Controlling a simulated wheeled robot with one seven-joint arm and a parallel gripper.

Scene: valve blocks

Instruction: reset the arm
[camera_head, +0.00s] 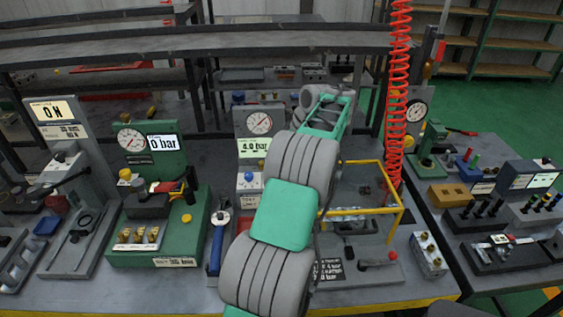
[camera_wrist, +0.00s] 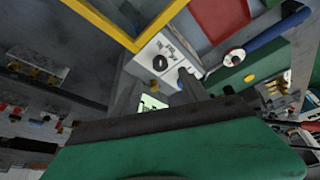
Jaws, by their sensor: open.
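My grey and green arm (camera_head: 285,215) rises from the bottom middle of the head view and reaches over the bench towards the back. Its far end is small there and the fingertips cannot be made out. In the wrist view my gripper (camera_wrist: 158,88) shows as two dark grey fingers, spread apart, with nothing seen between them. My gripper's green and dark body fills the bottom of that view. The fingers are over part of the bench equipment, with a lit green display partly visible behind them.
The bench (camera_head: 400,290) holds a green gauge station (camera_head: 160,235) and an "ON" display station (camera_head: 58,120) at left. A yellow frame (camera_head: 400,212) stands right of my arm, near a hanging red coiled hose (camera_head: 397,90). A dark rack (camera_head: 200,45) stands behind.

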